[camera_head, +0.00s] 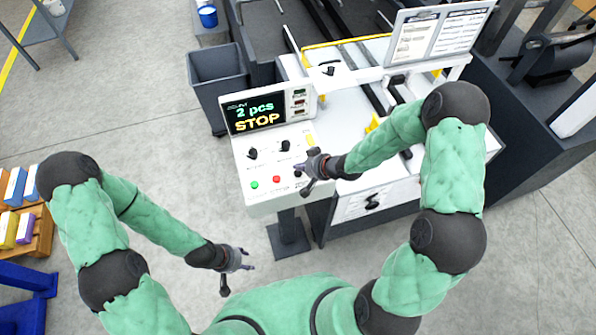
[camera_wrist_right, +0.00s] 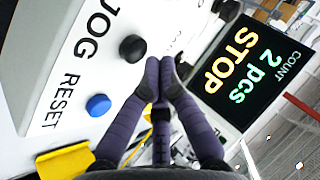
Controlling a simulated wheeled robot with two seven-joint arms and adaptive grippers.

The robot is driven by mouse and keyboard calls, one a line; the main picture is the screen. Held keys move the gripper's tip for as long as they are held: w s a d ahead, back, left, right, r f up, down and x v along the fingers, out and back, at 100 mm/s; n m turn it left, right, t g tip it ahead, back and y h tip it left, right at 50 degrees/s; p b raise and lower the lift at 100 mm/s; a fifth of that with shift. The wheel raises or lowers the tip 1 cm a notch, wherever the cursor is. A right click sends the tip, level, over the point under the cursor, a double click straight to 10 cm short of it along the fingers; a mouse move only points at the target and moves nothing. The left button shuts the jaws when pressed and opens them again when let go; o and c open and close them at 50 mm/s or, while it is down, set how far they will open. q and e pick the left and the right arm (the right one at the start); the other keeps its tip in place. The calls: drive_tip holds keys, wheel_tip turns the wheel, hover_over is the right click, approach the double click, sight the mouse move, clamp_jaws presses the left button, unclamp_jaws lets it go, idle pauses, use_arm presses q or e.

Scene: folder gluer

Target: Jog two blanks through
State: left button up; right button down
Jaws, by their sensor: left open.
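The control panel (camera_head: 240,160) stands in the middle of the head view, with a display (camera_head: 255,113) reading "2 pcs STOP". It has two black knobs, a green button (camera_head: 254,184) and a red button (camera_head: 277,179). In the right wrist view, a black round control (camera_wrist_right: 132,48) sits by the JOG label and a blue button (camera_wrist_right: 98,104) by RESET. My right gripper (camera_head: 304,178) is over the panel's right part; its purple fingertips (camera_wrist_right: 164,76) are together, with nothing seen between them. My left gripper (camera_head: 238,276) is open and empty, left of the panel over the floor. I cannot make out blanks.
The folder gluer (camera_head: 345,80) with its white bed and belts is behind and right of the panel. A dark bin (camera_head: 218,65) stands behind it on the left. A shelf (camera_head: 38,240) with boxes is at the far left. The floor between is clear.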

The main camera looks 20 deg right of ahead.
sight(301, 173)
drive_tip(key=shift+r, duration=0.15)
wheel_tip(301, 173, up, 5)
drive_tip(key=p, duration=0.5)
idle(0.8)
